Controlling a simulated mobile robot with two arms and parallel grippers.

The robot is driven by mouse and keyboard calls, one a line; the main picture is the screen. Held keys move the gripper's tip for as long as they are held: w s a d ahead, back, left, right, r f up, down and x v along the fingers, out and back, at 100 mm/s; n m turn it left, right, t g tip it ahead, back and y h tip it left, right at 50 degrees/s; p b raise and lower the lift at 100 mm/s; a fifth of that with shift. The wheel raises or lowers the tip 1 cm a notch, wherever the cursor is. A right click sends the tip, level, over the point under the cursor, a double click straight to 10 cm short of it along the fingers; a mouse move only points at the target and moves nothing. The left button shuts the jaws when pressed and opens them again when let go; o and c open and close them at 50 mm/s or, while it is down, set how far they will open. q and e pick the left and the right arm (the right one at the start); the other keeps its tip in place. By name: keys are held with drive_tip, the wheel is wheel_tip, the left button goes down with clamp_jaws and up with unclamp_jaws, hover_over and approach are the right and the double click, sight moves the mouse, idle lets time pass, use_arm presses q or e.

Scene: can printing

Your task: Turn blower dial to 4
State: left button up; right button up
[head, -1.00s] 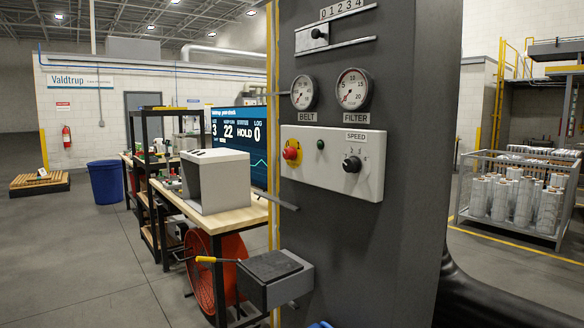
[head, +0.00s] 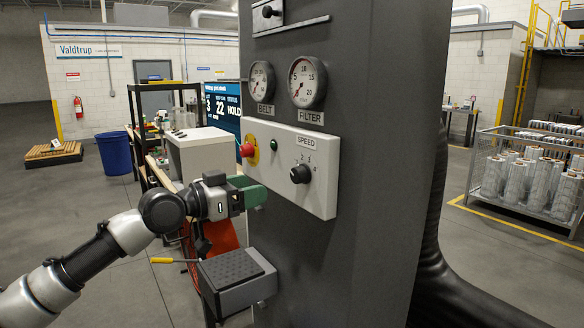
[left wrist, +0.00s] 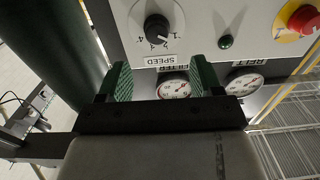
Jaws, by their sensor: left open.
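The blower dial is a black round knob (head: 300,173) under a SPEED label on a light panel (head: 328,190). Small numerals are around it, with 4 on its right; its setting is too small to read surely. It also shows in the left wrist view, as a black knob (left wrist: 158,28) seen upside down, beyond the fingers. My left gripper (head: 256,196), with green finger pads, is left of and below the knob, apart from it. In the left wrist view the gripper (left wrist: 162,82) is open, with nothing held between its fingers. My right gripper is not in view.
A red stop button (head: 247,150) and a green button (head: 273,151) sit left of the knob. BELT (head: 261,82) and FILTER (head: 307,80) gauges are above. A grey box with a yellow-ended lever (head: 237,278) juts out below. A wire cage of rolls (head: 522,180) stands right.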

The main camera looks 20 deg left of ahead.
sight(294, 177)
use_arm(q)
drive_tip(key=p+x, duration=0.1)
drive_tip(key=x, duration=0.2)
drive_tip(key=p+x, duration=0.2)
drive_tip(key=x, duration=0.1)
drive_tip(key=r+p+x, duration=0.1)
drive_tip(key=x, duration=0.3)
drive_tip(key=shift+s+d, duration=0.2)
drive_tip(key=shift+d, duration=0.05)
drive_tip(key=shift+w+d+f+p, duration=0.1)
drive_tip(key=shift+w+d+p, duration=0.25)
drive_tip(key=shift+w, duration=0.15)
drive_tip(key=shift+s, duration=0.1)
drive_tip(key=c, duration=0.9)
drive_tip(key=shift+c, duration=0.2)
